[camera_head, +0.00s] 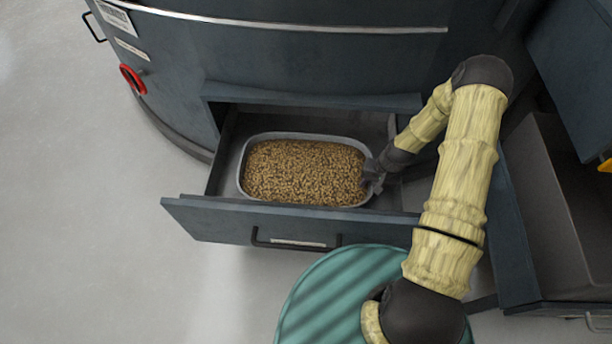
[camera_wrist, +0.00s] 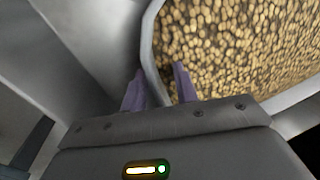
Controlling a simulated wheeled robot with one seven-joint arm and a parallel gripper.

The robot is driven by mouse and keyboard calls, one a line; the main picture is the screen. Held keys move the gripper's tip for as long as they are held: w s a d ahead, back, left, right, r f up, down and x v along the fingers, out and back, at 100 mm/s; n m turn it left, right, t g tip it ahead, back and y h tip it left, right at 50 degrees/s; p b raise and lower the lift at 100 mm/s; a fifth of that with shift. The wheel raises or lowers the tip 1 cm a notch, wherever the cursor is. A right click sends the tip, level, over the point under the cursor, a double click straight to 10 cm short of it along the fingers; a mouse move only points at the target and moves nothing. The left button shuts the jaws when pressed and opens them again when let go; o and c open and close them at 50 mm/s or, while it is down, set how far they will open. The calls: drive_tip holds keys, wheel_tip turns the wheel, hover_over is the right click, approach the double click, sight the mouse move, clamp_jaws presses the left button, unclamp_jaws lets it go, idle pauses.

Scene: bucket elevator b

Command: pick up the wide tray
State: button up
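The wide tray (camera_head: 351,142) is a grey, rounded metal pan filled with brown pellets. It sits level inside a pulled-out drawer (camera_head: 222,165). My gripper (camera_head: 371,171) is at the tray's right end, pointing at its rim. In the wrist view, the two fingers of my gripper (camera_wrist: 160,70) stand on either side of the tray's rim (camera_wrist: 149,60). One finger is outside the wall and the other is inside, over the pellets. A gap shows between the inner finger and the rim, so the fingers look open. The fingertips' depth against the wall is hard to see.
The drawer front (camera_head: 225,220) with its black handle (camera_head: 296,243) stands close in front of the tray. The cabinet (camera_head: 330,60) rises behind it. A second open bin (camera_head: 545,200) is at the right. Clear floor (camera_head: 80,200) lies to the left.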

sight(363, 192)
drive_tip(key=shift+b+x, duration=0.3)
drive_tip(key=shift+x, duration=1.2)
drive_tip(key=shift+f, duration=0.15)
clamp_jaws()
idle(0.8)
